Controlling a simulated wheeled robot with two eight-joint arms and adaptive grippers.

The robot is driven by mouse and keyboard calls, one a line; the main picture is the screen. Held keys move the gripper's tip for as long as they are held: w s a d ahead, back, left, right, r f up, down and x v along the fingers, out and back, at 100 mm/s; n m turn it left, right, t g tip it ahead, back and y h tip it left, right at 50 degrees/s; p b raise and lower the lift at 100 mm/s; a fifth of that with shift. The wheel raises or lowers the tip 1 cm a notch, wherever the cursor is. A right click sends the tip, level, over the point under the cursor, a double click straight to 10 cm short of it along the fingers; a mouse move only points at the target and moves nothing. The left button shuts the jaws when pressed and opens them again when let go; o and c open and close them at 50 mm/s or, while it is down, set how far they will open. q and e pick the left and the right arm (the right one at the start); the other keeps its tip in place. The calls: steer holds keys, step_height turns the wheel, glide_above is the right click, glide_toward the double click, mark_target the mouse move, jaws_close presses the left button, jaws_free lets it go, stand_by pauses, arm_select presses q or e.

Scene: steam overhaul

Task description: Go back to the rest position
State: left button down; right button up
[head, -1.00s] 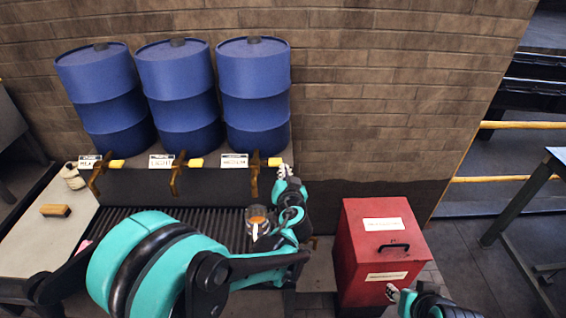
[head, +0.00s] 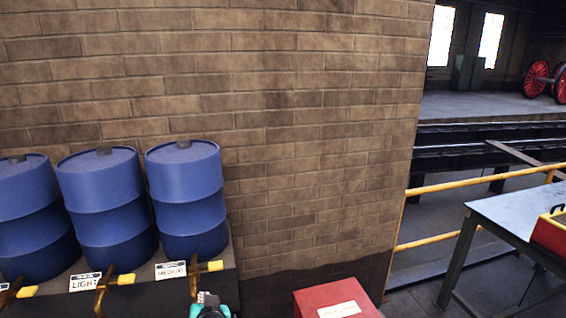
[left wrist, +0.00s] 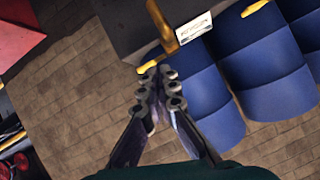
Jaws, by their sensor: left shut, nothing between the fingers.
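My left gripper (left wrist: 160,80) is shut with its fingertips together and nothing between them. In the left wrist view it lies in front of the brown tap (left wrist: 163,27) and beside the blue drums (left wrist: 218,115). In the head view only a teal and dark part of my left arm (head: 208,308) shows at the bottom edge, below the rightmost tap. My right gripper is out of view.
Three blue drums (head: 187,190) stand on a dark rack against the brick wall (head: 300,110). Taps and labels face front. A red box (head: 335,298) stands low at centre right. A table (head: 515,215) and yellow rails (head: 480,183) are at right.

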arm_select(q)
steer(key=s+d+f+g+h, duration=0.1)
steer(key=s+f+g+h, duration=0.1)
steer(key=s, duration=0.8)
steer(key=s+d+f+g+h+b, duration=0.1)
steer(key=s+d+f+g+h, duration=0.1)
steer(key=s, duration=0.7)
steer(key=shift+s+d+f+m+h, duration=0.25)
steer(key=shift+s+f+m+h, duration=0.2)
steer(key=shift+f, duration=0.25)
